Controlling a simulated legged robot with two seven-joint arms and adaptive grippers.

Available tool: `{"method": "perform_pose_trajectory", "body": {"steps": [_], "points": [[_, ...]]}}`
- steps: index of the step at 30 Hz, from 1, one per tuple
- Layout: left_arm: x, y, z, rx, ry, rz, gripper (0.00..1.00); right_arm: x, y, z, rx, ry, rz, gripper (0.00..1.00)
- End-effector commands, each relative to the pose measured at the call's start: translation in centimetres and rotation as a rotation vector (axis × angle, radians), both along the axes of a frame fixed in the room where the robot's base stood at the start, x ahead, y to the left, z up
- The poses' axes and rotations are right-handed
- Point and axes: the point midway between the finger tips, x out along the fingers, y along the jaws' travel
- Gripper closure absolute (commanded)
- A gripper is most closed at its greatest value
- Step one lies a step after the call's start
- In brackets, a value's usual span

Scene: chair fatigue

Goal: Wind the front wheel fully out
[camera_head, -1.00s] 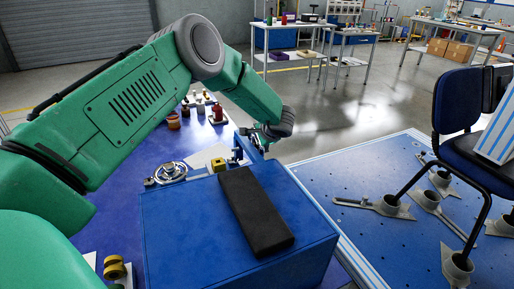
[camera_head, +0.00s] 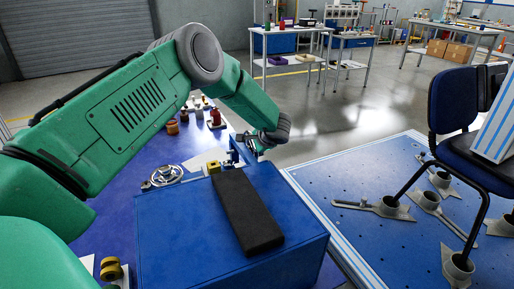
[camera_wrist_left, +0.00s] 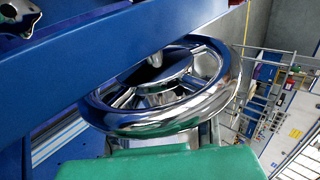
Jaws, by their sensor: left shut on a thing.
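A chrome handwheel (camera_head: 166,175) lies on the blue bench behind the blue box in the head view. A chrome handwheel (camera_wrist_left: 165,95) with spokes and a hub fills the middle of the left wrist view; I cannot tell if it is the same one. My left gripper (camera_head: 252,149) is at the far end of my green arm, beside a blue bracket (camera_head: 234,158). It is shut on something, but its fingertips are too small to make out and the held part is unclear. My right gripper is not in view.
A blue box (camera_head: 185,235) with a black pad (camera_head: 247,210) on top stands in front. A yellow block (camera_head: 213,167) sits behind it. A blue perforated platform (camera_head: 385,235) with a chair (camera_head: 455,135) and metal fixtures is at right. Grey floor lies beyond.

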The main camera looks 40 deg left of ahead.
Motion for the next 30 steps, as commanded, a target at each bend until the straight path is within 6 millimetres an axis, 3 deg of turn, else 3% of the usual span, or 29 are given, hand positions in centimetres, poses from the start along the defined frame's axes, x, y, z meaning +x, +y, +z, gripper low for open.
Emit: {"method": "perform_pose_trajectory", "body": {"steps": [1,15,30], "points": [[0.1,-0.7,0.3,-0.007,-0.002,-0.006,1.0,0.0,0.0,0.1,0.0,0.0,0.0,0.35],[0.5,-1.7,0.9,-0.01,-0.01,-0.018,1.0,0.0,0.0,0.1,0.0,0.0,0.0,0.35],[0.7,-1.7,0.9,-0.011,-0.013,-0.02,1.0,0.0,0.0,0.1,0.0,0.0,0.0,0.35]]}}
